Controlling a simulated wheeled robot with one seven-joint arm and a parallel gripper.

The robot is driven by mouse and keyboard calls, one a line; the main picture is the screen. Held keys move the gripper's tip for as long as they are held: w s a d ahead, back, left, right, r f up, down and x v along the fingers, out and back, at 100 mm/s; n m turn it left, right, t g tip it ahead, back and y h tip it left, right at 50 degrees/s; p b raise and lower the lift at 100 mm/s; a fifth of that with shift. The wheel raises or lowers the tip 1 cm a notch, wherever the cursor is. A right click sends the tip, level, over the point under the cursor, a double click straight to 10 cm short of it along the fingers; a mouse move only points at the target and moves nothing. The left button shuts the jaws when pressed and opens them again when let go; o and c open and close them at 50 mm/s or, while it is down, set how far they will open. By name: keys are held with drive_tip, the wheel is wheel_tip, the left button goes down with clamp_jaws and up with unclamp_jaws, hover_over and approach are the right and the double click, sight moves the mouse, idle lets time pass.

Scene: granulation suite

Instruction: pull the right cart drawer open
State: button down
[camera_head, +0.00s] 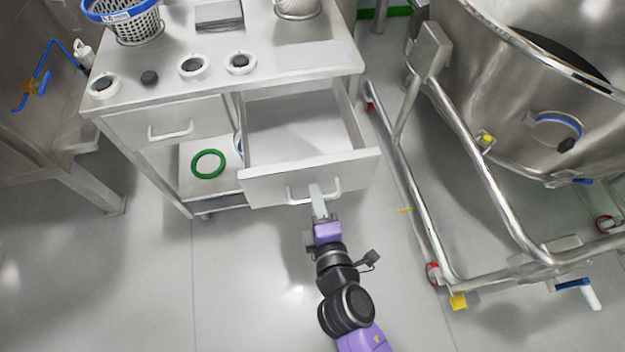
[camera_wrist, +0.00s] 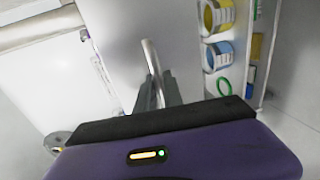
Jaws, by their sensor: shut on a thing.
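The right cart drawer (camera_head: 262,186) stands well out from the white cart, and its inside looks empty from above. Its bar handle (camera_head: 336,187) is on the front face. My gripper (camera_head: 317,192) is shut on this handle; the wrist view shows the handle bar (camera_wrist: 152,60) running between the two fingers (camera_wrist: 160,92). The fingers hide part of the handle. The left drawer (camera_head: 168,126) is closed, with its own handle showing.
The cart top (camera_head: 315,55) holds a blue-rimmed basket (camera_head: 125,22) and several small round pieces. A green ring (camera_head: 208,163) lies on the lower shelf. A steel vessel on a tubular wheeled frame (camera_head: 424,225) stands close on the right. The floor in front is clear.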

drive_tip(key=shift+s+d, duration=0.1)
drive_tip(key=shift+s, duration=0.25)
drive_tip(key=c, duration=1.5)
unclamp_jaws()
drive_tip(key=shift+b+v, duration=0.3)
drive_tip(key=shift+v, duration=3.55)
